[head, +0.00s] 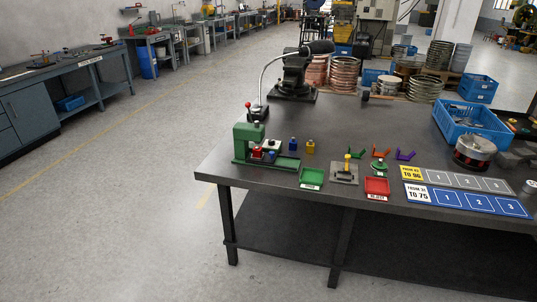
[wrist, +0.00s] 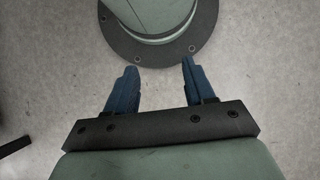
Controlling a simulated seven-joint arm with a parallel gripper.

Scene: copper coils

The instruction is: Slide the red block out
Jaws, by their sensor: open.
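A small red block (head: 257,153) sits in the green press-like fixture (head: 247,139) at the left end of the table in the head view. A pale piece (head: 272,144) and a dark blue piece are close beside it, and the fixture's frame partly hides it. My gripper (wrist: 157,72) shows only in the wrist view, with its two blue fingers apart and nothing between them. Below it are the bare floor and my round green base. The red block is not in the wrist view, so the gripper is away from it.
Green (head: 312,178) and red (head: 377,187) trays lie along the front edge of the table (head: 340,125). A black machine (head: 293,75) stands behind. The table's middle is mostly clear.

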